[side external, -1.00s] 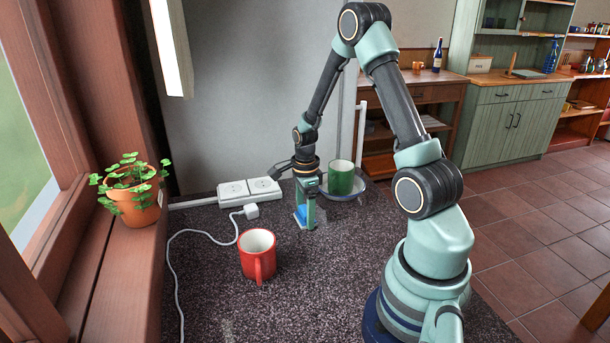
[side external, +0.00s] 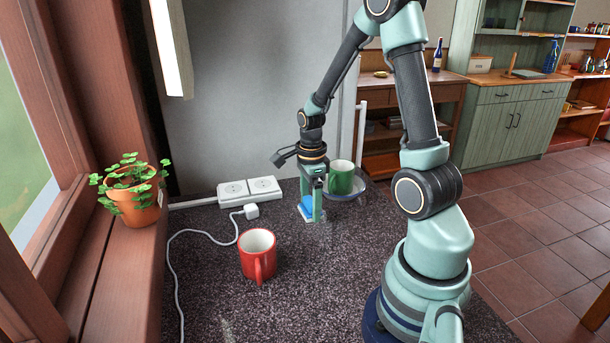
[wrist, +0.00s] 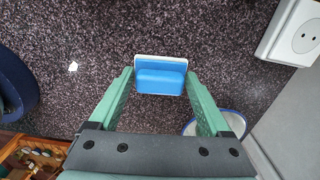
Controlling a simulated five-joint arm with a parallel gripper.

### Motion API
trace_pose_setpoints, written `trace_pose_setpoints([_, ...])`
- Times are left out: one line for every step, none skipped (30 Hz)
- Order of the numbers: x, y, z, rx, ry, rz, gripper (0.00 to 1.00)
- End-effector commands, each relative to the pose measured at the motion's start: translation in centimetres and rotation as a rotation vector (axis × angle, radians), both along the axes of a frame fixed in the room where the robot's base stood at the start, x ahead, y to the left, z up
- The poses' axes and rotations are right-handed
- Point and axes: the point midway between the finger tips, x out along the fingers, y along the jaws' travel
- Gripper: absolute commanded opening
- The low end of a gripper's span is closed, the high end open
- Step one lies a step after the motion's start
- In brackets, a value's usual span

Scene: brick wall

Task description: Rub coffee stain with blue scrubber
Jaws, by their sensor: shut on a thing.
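The blue scrubber (side external: 306,209) has a blue body with a grip and a pale base edge. My gripper (side external: 313,206) is shut on it, at the back of the dark speckled counter. In the wrist view the scrubber (wrist: 160,80) sits between the two green fingertips (wrist: 159,74). It is low over the counter; I cannot tell whether it touches. No clear brown coffee stain shows. A faint pale mark (side external: 227,327) lies near the counter's front, and a small white patch (wrist: 73,66) shows in the wrist view; I cannot tell what either is.
A red mug (side external: 258,255) stands front left of my gripper. A power strip (side external: 249,189) with a white cable lies at the back left. The counter's front middle is clear.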

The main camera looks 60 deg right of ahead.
Motion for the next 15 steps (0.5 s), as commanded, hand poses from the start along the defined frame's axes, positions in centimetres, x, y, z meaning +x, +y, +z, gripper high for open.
trace_pose_setpoints([0.1, 0.0, 0.6, -0.001, -0.003, 0.000, 0.37])
trace_pose_setpoints([0.1, -0.1, 0.8, -0.002, -0.004, 0.000, 0.37])
trace_pose_setpoints([0.1, 0.0, 1.2, -0.001, -0.001, 0.000, 0.37])
trace_pose_setpoints([0.1, 0.0, 1.4, -0.002, -0.002, 0.000, 0.37])
trace_pose_setpoints([0.1, 0.0, 1.7, -0.001, -0.003, 0.000, 0.37])
trace_pose_setpoints([0.1, 0.0, 2.0, -0.001, -0.001, 0.000, 0.37])
trace_pose_setpoints([0.0, 0.0, 2.1, -0.001, -0.001, 0.000, 0.37])
trace_pose_setpoints([0.0, 0.0, 2.3, -0.001, -0.001, 0.000, 0.37])
trace_pose_setpoints([0.0, 0.0, 2.4, -0.001, -0.001, 0.000, 0.37])
trace_pose_setpoints([0.0, 0.0, 2.5, -0.001, -0.001, 0.000, 0.37])
trace_pose_setpoints([0.0, 0.0, 2.5, -0.001, -0.001, 0.000, 0.37])
trace_pose_setpoints([0.0, 0.0, 2.5, 0.000, 0.000, 0.000, 0.37])
trace_pose_setpoints([0.0, 0.0, 2.5, 0.000, 0.000, 0.000, 0.37])
trace_pose_setpoints([0.0, 0.0, 2.5, 0.000, 0.000, 0.000, 0.37])
trace_pose_setpoints([0.0, 0.0, 2.5, 0.000, 0.000, 0.000, 0.37])
